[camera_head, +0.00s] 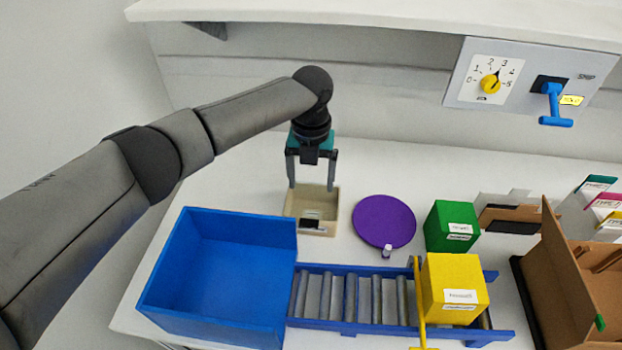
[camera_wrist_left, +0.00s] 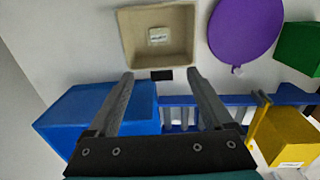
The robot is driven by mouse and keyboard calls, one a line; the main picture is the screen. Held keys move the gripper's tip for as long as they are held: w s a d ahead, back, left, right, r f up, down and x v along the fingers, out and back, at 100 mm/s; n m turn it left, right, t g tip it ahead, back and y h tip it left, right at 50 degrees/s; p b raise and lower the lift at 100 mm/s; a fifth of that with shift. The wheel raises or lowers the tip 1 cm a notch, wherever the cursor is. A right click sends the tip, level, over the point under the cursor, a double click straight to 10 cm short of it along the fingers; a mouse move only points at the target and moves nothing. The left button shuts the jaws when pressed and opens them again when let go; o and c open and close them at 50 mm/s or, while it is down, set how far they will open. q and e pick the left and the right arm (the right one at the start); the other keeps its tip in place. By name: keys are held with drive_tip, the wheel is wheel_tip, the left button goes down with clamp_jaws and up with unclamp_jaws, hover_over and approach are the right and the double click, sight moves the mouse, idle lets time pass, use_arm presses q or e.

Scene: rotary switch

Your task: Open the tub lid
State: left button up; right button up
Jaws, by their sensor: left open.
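A beige square tub (camera_head: 290,207) stands on the table, open at the top, with no lid seen on it. In the left wrist view the tub (camera_wrist_left: 127,40) shows a white label on its floor and a small black piece (camera_wrist_left: 162,75) by its near side. My left gripper (camera_head: 312,187) is open and empty, pointing down over the tub's back part in the head view. In the wrist view its fingertips (camera_wrist_left: 160,74) are spread near the tub's near edge. A purple round disc (camera_head: 384,221) lies right of the tub; I cannot tell whether it is a lid. My right gripper is not in view.
A blue bin (camera_head: 215,290) stands front left, beside a roller conveyor (camera_head: 350,328) carrying a yellow box (camera_head: 455,280). A green box (camera_head: 452,227) and a cardboard box (camera_head: 575,285) stand right. A wall panel (camera_head: 525,75) has a yellow dial and blue lever.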

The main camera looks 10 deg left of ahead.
use_arm(q)
wheel_tip(320, 180, up, 15)
drive_tip(key=p, duration=0.1)
drive_tip(key=shift+f, duration=0.2)
idle(0.4)
